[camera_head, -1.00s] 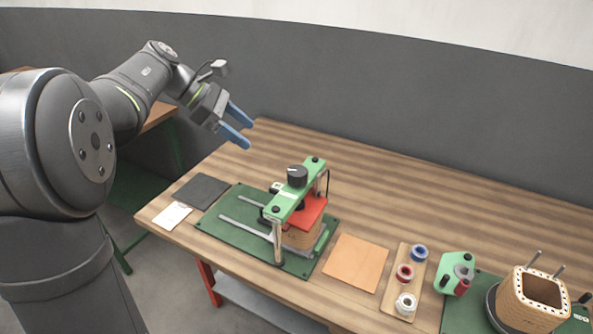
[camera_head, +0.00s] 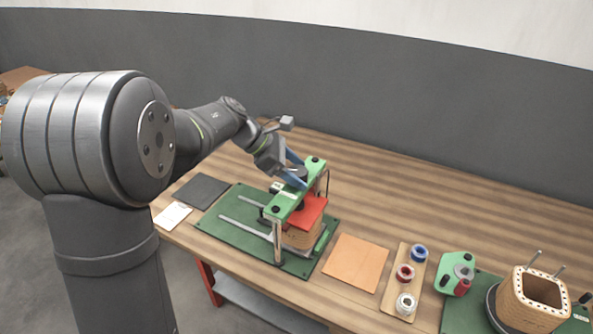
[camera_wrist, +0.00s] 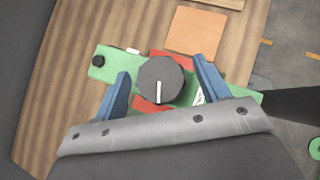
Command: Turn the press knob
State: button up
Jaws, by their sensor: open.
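The press knob (camera_wrist: 159,82) is a round dark grey knob with a white pointer line, on top of the green press bridge (camera_wrist: 103,63). In the wrist view the pointer is toward the bottom of the picture. My gripper (camera_wrist: 163,74) is open, with one blue finger on each side of the knob; I cannot tell whether they touch it. In the head view my gripper (camera_head: 294,171) is at the knob and partly hides it. Below the bridge (camera_head: 314,166), a red plate (camera_head: 313,209) lies on a brown coil (camera_head: 303,237).
The press stands on a green base plate (camera_head: 222,226). An orange sheet (camera_head: 355,262), a spool board (camera_head: 389,301), a green fixture (camera_head: 457,266) and a square coil former (camera_head: 535,314) are to the right. A dark pad (camera_head: 201,190) and white card (camera_head: 172,216) are left.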

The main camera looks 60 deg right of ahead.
jog(key=shift+s+f, duration=0.1)
jog(key=shift+c, duration=0.5)
jog(key=c, duration=0.9)
jog(key=shift+d+m+g+y, duration=0.1)
jog(key=shift+m+g+y, duration=0.5)
jog(key=shift+m+y, duration=1.45)
jog(key=shift+m+h, duration=0.35)
jog(key=o, duration=1)
